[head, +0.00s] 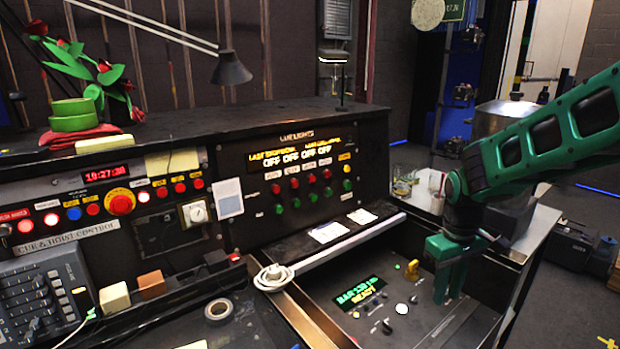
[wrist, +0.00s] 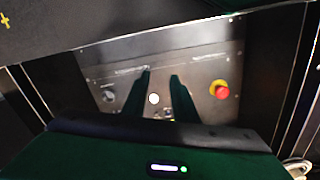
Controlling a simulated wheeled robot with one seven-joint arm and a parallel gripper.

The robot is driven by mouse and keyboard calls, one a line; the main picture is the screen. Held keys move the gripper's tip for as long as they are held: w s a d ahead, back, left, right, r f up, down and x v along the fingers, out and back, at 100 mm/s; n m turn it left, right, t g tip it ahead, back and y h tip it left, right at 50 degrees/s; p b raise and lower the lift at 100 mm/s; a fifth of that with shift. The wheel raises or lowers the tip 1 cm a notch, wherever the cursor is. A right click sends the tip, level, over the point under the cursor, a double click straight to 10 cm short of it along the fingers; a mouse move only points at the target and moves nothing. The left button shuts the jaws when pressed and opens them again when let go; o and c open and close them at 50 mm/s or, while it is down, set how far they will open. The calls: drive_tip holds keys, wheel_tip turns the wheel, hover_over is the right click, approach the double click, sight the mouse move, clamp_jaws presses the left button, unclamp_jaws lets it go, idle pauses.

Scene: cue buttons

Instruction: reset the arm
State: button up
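My green arm (head: 545,140) reaches in from the right in the head view. My gripper (head: 442,296) points down over the sunken panel (head: 440,327) at the lower right. In the wrist view my gripper (wrist: 161,75) shows two dark green fingers spread apart, with nothing held between them. A round white button (wrist: 153,98) shows on the panel through the gap; a white button also shows in the head view (head: 402,309), left of the fingers. I cannot tell the fingertips' height above the panel. A red button with a yellow surround (wrist: 220,90) lies right of the fingers in the wrist view.
The panel has a green-lit display (head: 360,291) and a yellow part (head: 412,269). A raised ledge (head: 335,238) borders it. The cue lights console (head: 290,180) stands behind, left of my arm. A desk lamp (head: 231,68) and a metal pot (head: 505,118) stand further back.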

drive_tip(key=s+d+r+m, duration=0.1)
drive_tip(key=s+d+m, duration=0.2)
drive_tip(key=s, duration=0.5)
drive_tip(key=s+d+r+m, duration=0.2)
drive_tip(key=s+d+m, duration=0.1)
drive_tip(key=s, duration=0.5)
drive_tip(key=s+d+r+m, duration=0.2)
drive_tip(key=s+d+m, duration=0.1)
drive_tip(key=s, duration=0.6)
drive_tip(key=shift+m+y, duration=0.4)
